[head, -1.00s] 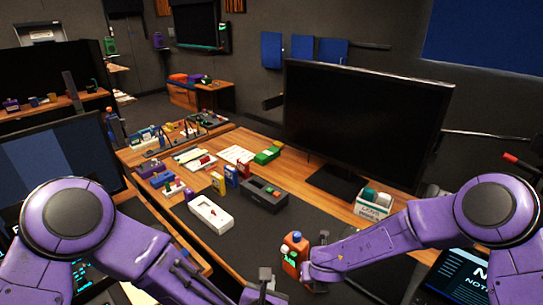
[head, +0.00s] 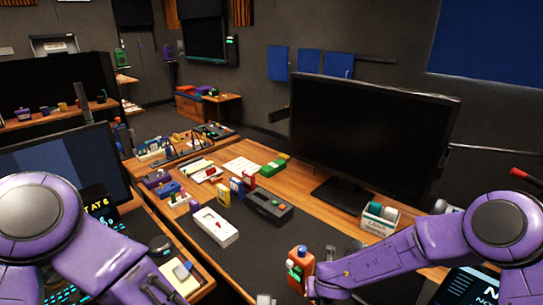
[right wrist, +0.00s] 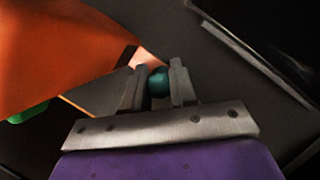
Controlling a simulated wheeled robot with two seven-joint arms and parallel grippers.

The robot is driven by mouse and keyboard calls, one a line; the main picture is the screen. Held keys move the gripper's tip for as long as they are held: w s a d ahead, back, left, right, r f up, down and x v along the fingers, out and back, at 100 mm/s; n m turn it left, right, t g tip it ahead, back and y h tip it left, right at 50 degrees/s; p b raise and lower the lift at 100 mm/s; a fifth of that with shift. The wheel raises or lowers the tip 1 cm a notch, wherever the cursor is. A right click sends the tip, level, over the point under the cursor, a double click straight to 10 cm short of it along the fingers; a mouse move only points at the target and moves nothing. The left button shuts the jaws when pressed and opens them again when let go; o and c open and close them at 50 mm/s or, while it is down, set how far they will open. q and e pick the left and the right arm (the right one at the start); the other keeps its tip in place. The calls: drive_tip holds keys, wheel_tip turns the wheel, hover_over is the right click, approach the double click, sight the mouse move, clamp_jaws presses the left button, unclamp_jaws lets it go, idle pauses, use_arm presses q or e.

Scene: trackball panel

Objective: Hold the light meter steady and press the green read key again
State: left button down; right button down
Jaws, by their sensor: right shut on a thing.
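The light meter is an orange hand-held body (head: 303,263) with a blue-grey top, near the front middle of the desk in the head view. A green key (head: 293,267) shows on its left face. My right gripper (head: 311,286) is at its right side. In the right wrist view its fingers (right wrist: 159,84) are closed around a small teal part, with the orange body (right wrist: 55,50) close on the left and a bit of green (right wrist: 30,112) below it. Only a grey tip of my left gripper (head: 264,299) shows at the bottom edge, below and left of the meter; its jaws are hidden.
The dark mat (head: 262,250) between is clear.

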drive_tip(key=c, duration=0.8)
unclamp_jaws()
drive_tip(key=v, duration=1.2)
drive_tip(key=o, duration=0.3)
drive_tip(key=shift+w, duration=0.1)
